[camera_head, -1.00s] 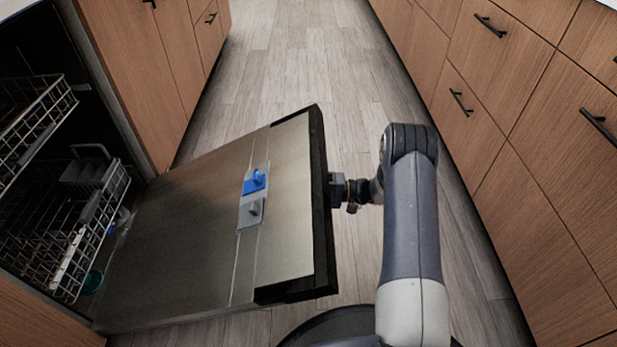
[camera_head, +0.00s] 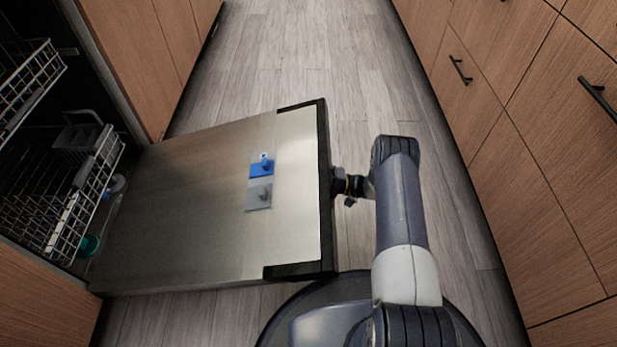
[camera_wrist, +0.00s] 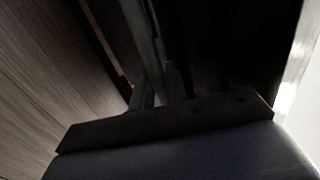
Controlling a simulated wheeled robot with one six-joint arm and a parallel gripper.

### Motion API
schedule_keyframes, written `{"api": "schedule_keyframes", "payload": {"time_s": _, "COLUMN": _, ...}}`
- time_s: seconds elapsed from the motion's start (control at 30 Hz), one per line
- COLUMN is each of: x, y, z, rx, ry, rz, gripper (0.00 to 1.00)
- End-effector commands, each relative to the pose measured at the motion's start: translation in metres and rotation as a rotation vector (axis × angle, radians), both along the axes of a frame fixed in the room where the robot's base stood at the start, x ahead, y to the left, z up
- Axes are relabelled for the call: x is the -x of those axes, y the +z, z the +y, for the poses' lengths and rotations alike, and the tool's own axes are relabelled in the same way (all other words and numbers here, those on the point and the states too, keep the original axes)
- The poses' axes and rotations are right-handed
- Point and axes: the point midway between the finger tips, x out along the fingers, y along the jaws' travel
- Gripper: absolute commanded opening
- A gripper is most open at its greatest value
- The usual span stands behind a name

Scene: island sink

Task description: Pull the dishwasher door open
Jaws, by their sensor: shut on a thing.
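The dishwasher door (camera_head: 190,215) is folded far down, its steel inner face turned up and its black top edge (camera_head: 326,190) pointing right. A blue and grey detergent dispenser (camera_head: 261,180) sits on the inner face. My gripper (camera_head: 338,184) is at the middle of that top edge, shut on the door at its outer side. The exact part held is hidden behind the edge. The wrist view is very dark. It shows the gripper fingers (camera_wrist: 158,95) close together against dark surfaces.
Dish racks (camera_head: 75,195) stand inside the dishwasher at left. Wooden drawers (camera_head: 530,130) with black handles line the right side. Wooden cabinets (camera_head: 150,60) stand behind the door. The wood floor (camera_head: 300,60) between the rows is clear.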

Motion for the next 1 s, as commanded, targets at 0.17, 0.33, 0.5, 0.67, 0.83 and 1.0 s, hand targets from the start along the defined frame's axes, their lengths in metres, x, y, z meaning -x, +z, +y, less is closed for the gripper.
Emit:
{"api": "schedule_keyframes", "payload": {"time_s": 0.17, "x": 0.000, "y": -0.001, "z": 0.002, "rx": 0.002, "ry": 0.001, "rz": 0.000, "gripper": 0.00}}
{"api": "schedule_keyframes", "payload": {"time_s": 0.33, "x": -0.001, "y": 0.000, "z": 0.002, "rx": 0.003, "ry": 0.001, "rz": 0.000, "gripper": 0.19}}
{"api": "schedule_keyframes", "payload": {"time_s": 0.5, "x": 0.000, "y": 0.000, "z": 0.001, "rx": 0.002, "ry": 0.000, "rz": -0.001, "gripper": 0.33}}
{"api": "schedule_keyframes", "payload": {"time_s": 0.67, "x": 0.000, "y": 0.000, "z": 0.001, "rx": 0.001, "ry": 0.000, "rz": -0.001, "gripper": 0.33}}
{"api": "schedule_keyframes", "payload": {"time_s": 0.83, "x": 0.000, "y": -0.001, "z": -0.006, "rx": 0.001, "ry": -0.001, "rz": -0.001, "gripper": 0.33}}
{"api": "schedule_keyframes", "payload": {"time_s": 1.0, "x": 0.002, "y": -0.007, "z": -0.033, "rx": 0.002, "ry": -0.004, "rz": -0.001, "gripper": 0.33}}
